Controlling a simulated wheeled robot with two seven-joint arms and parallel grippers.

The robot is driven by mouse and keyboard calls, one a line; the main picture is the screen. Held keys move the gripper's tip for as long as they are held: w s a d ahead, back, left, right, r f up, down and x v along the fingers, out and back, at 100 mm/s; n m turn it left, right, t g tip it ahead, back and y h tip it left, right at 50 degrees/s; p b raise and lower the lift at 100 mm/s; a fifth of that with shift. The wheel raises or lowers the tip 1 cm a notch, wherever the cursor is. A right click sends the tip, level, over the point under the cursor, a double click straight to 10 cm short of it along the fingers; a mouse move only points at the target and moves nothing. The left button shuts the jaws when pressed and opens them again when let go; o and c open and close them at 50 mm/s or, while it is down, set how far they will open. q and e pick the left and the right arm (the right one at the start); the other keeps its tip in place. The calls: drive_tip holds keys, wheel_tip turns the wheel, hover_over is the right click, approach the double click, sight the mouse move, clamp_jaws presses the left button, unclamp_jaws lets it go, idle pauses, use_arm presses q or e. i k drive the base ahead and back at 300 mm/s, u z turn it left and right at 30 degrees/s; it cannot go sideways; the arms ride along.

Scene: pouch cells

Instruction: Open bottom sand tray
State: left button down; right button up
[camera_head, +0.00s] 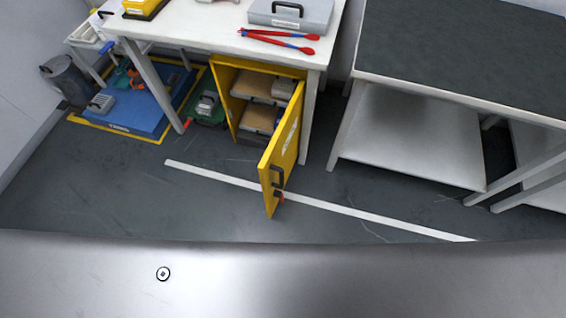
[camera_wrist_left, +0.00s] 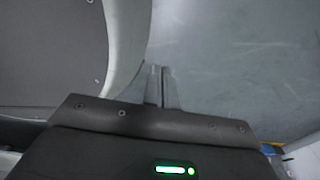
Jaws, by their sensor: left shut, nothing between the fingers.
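A yellow cabinet (camera_head: 229,69) stands under the white table in the head view, its door (camera_head: 280,165) swung open toward me. Inside, an upper sand tray (camera_head: 263,88) and a bottom sand tray (camera_head: 258,117) sit on separate levels; the door's edge partly hides the bottom one. My left gripper (camera_wrist_left: 162,88) is shut and empty in the left wrist view, over plain grey floor, away from the cabinet. Neither gripper shows in the head view.
A white table (camera_head: 210,38) above the cabinet holds a grey case (camera_head: 290,14) and red tongs (camera_head: 279,40). A dark-topped bench (camera_head: 460,60) stands right. A blue platform (camera_head: 145,112) and grey bin (camera_head: 68,80) are left. The floor in front is clear.

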sight(255, 119)
drive_tip(key=u, duration=0.25)
drive_tip(key=i, duration=0.55)
drive_tip(key=z, duration=1.35)
